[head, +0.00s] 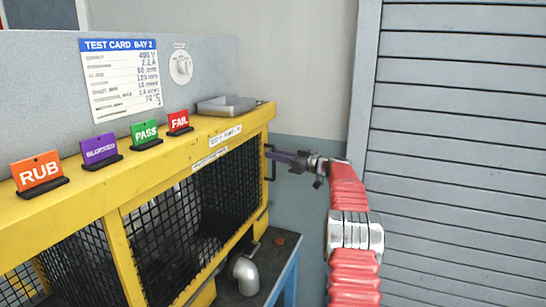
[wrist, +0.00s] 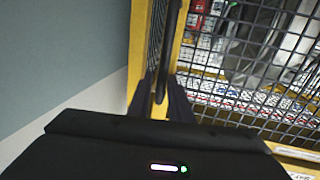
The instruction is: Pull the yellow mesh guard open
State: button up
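The yellow mesh guard (head: 222,190) is a yellow-framed panel of black mesh on the front of the bench housing in the head view. It appears flush with the frame. Its dark upright handle (head: 270,166) is at the right end. My gripper (head: 271,154) is at the upper part of this handle, reaching in from the right. In the wrist view, the fingers of my gripper (wrist: 161,82) stand apart, with the dark handle bar (wrist: 173,35) running between them. A gap seems to show beside the bar. The mesh (wrist: 260,55) fills the right of that view.
Signs RUB (head: 38,172), purple (head: 100,149), PASS (head: 145,132) and FAIL (head: 179,121) stand on the yellow top ledge (head: 90,195). A grey pipe elbow (head: 245,274) sits below the guard. A grey shutter (head: 455,150) stands at the right.

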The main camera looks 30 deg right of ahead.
jog(key=v, duration=1.3)
jog(key=shift+s, duration=0.25)
jog(key=shift+f, duration=0.1)
jog(key=shift+s, duration=0.1)
